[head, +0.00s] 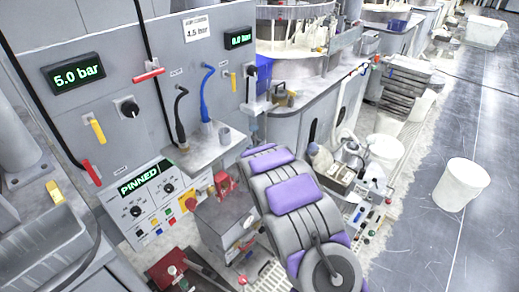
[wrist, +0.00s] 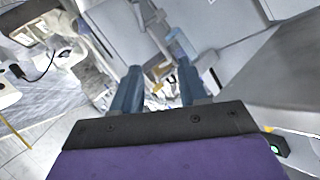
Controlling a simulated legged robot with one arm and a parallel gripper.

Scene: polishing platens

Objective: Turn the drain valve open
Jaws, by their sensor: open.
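My gripper (wrist: 160,68) shows in the wrist view as two blue-grey fingers with a clear gap between them. It is open, with nothing between the fingers. In the head view my folded grey and purple arm fills the lower middle, and I cannot make out the fingers there. Several valve-like handles show on the grey panel (head: 85,85): a red T-handle (head: 149,75), a yellow lever (head: 97,130), a red lever (head: 91,172) and a small yellow lever (head: 234,82). I cannot tell which one is the drain valve. My gripper touches none of them visibly.
A control box (head: 150,205) reads "PINNED". A metal shelf (head: 205,150) holds a black hose (head: 180,118) and a blue hose (head: 205,95). A red box (head: 168,268) stands low in front. White buckets (head: 462,184) stand right; the grey floor (head: 430,245) there is mostly clear.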

